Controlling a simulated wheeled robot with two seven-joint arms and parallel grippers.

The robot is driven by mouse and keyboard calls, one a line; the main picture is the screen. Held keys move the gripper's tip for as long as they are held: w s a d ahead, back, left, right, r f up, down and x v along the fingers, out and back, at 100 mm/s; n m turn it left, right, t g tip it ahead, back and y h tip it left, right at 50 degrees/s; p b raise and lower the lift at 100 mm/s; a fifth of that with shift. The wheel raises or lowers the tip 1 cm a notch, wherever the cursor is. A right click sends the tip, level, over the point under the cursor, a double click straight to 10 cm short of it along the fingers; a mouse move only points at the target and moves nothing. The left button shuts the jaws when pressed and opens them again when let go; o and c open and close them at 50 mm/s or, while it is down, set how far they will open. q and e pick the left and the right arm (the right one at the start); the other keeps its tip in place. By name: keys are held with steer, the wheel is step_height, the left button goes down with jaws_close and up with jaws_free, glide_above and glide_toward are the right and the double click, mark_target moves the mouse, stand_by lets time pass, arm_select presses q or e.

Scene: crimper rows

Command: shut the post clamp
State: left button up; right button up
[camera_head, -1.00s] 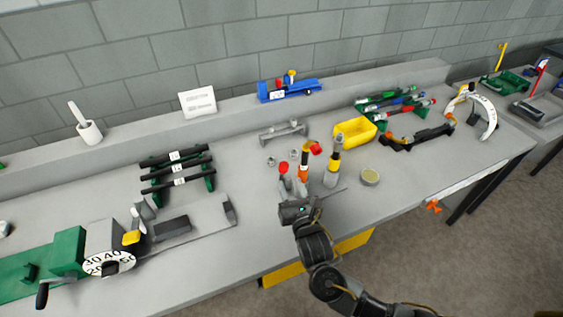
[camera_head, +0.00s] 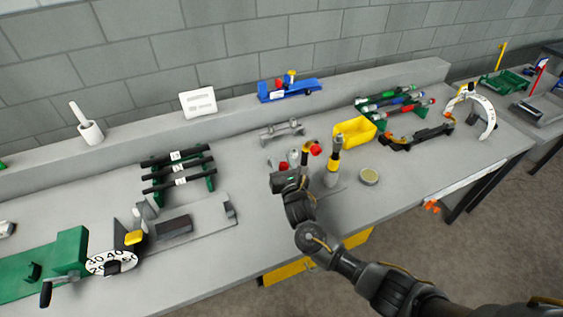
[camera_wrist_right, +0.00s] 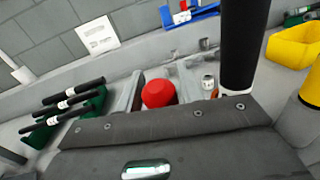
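The post clamp appears to be the upright assembly with a red knob (camera_head: 283,165) at its left and a dark post with a yellow band and a red end (camera_head: 316,149) at its right. My right gripper (camera_head: 285,178) is low in front of it and hides its lower part. In the right wrist view a red ball knob (camera_wrist_right: 158,93) is just beyond the gripper's dark body, beside a grey bar that may be a finger. A black post (camera_wrist_right: 243,45) stands to its right. The fingertips are not clear, and contact cannot be told. My left gripper is not in view.
Behind are a grey bracket (camera_head: 282,131) and a yellow bin (camera_head: 354,132). A rack of black bars (camera_head: 178,170) is to the left.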

steer(key=shift+c, duration=0.3)
jaws_close()
steer(key=shift+s+f, duration=0.15)
steer(key=s+t+b, duration=0.1)
steer(key=t+b, duration=0.1)
steer(key=s+d+t+b, duration=0.1)
steer(key=s+b, duration=0.1)
steer(key=b, duration=0.1)
steer(key=s+f+m+t+b, duration=0.1)
steer(key=t+b, duration=0.1)
steer(key=shift+s+d+t+b, duration=0.15)
steer(key=shift+d+t+b, duration=0.05)
steer(key=shift+t+b, duration=0.1)
steer(key=shift+o, duration=0.3)
jaws_free()
